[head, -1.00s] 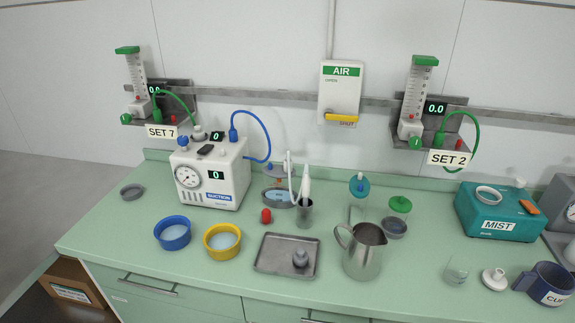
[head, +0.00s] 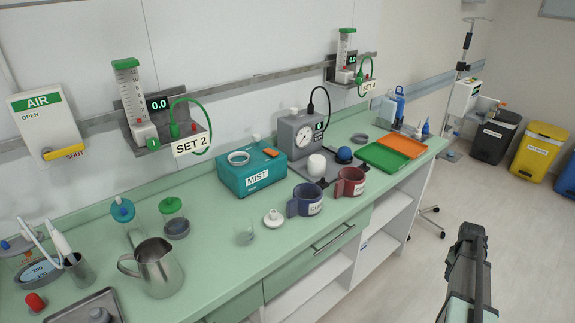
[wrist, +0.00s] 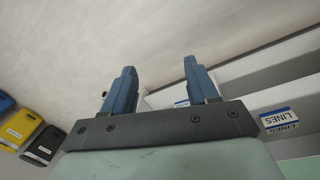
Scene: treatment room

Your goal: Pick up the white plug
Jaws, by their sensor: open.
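A small white plug (head: 273,218), a round disc with a knob on top, sits on the green counter near its front edge, left of the blue cup (head: 305,200). My gripper (head: 470,235) is at the lower right of the head view, over the floor in front of the counter, well away from the plug. In the wrist view my gripper (wrist: 160,78) has its two blue fingers spread with nothing between them. The plug is not visible in the wrist view.
A teal MIST box (head: 250,180) is behind the plug, and a red cup (head: 350,182) stands right of the blue one. A grey gauge machine (head: 296,132) and green tray (head: 383,157) lie farther right. Open shelves are below.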

